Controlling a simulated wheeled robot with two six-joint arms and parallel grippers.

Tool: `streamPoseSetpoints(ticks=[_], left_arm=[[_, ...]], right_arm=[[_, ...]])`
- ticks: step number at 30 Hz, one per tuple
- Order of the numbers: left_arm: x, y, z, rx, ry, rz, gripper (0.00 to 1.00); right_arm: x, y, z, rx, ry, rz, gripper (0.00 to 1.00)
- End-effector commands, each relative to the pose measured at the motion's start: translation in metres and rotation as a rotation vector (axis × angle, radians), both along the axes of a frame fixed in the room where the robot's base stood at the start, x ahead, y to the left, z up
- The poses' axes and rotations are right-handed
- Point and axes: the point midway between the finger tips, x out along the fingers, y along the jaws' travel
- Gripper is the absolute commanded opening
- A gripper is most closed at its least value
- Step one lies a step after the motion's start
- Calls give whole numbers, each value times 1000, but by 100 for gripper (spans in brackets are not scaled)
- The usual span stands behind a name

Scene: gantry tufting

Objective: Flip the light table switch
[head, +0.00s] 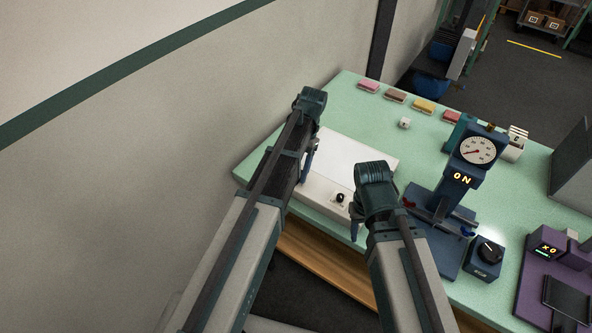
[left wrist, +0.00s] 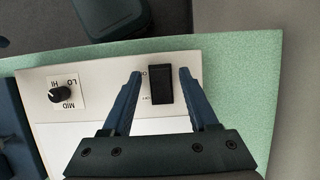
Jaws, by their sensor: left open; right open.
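The light table (head: 350,163) is a flat white box on the green tabletop. Its black rocker switch (left wrist: 161,85), with small on and off lettering beside it, shows in the left wrist view. My left gripper (left wrist: 158,75) is open, with its two blue fingers on either side of the switch; I cannot tell whether they touch it. In the head view, my left gripper (head: 309,155) is over the light table's left end, and the arm hides the switch. My right gripper (head: 355,222) is open and empty at the table's front edge, right of the light table's knob.
A black LO/MID/HI knob (left wrist: 61,95) sits on the light table's front panel. To the right stand a blue gauge device (head: 470,165) reading ON, a small dial box (head: 485,262) and a purple device (head: 555,270). Several coloured blocks (head: 423,106) lie along the back edge. A wall is at the left.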

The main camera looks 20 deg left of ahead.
Motion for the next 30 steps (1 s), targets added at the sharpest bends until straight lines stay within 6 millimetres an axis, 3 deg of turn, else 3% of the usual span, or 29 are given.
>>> streamPoseSetpoints(ticks=[11, 30], left_arm=[[7, -2, 22, 0, 0, 0, 60], [40, -14, 114, 0, 0, -1, 60]], right_arm=[[0, 0, 22, 0, 0, 0, 50], [0, 0, 114, 1, 0, -1, 50]])
